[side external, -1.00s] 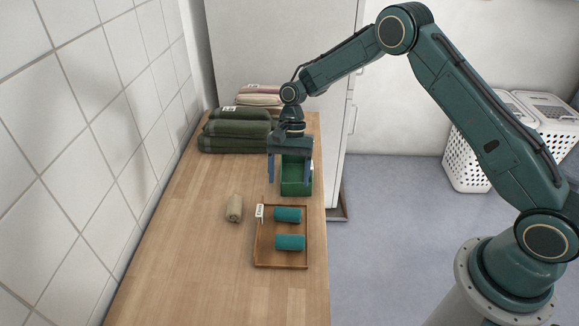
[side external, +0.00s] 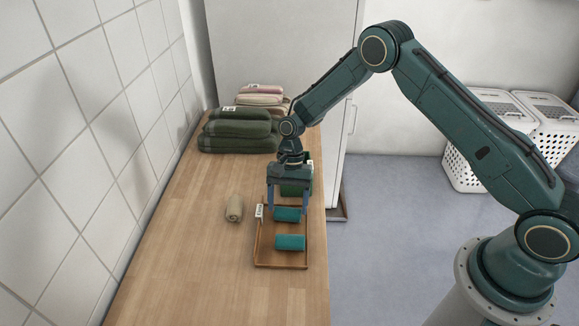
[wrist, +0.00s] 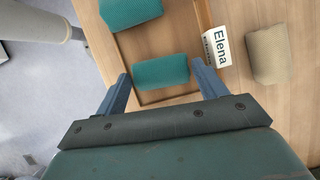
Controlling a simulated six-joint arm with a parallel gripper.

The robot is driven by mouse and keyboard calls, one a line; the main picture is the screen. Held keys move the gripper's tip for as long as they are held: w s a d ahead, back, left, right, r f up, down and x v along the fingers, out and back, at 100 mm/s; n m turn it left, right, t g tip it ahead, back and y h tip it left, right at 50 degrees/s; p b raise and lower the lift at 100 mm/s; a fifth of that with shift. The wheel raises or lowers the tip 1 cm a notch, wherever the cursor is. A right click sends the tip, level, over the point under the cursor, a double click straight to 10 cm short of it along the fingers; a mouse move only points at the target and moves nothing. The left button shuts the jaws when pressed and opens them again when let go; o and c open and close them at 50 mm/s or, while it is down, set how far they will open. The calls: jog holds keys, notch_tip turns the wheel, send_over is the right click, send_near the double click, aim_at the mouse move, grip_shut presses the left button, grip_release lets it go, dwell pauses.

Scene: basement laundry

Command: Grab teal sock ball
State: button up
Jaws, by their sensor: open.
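Two teal sock balls lie in a shallow wooden tray (side external: 257,254) on the bench. The far teal sock ball (side external: 287,214) is between or just below the fingers of my gripper (side external: 288,210). The near teal sock ball (side external: 290,242) lies apart, toward the camera. In the wrist view, my gripper (wrist: 160,85) is open, with one blue finger on each side of the far sock ball (wrist: 160,71). The near sock ball (wrist: 130,10) is at the top. I cannot tell whether the fingers touch the far ball.
A beige rolled sock (side external: 234,208) lies left of the tray. A label reading "Elena" (wrist: 217,46) stands at the tray's edge. A green bin (side external: 296,188) is behind my gripper, and folded towels (side external: 238,136) are stacked farther back. The near left of the bench is clear.

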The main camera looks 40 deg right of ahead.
aim_at(287, 209)
jog(key=shift+x, duration=1.25)
jog(key=c, duration=0.6)
jog(key=shift+r, duration=0.15)
jog(key=shift+c, duration=0.2)
notch_tip(287, 209, up, 20)
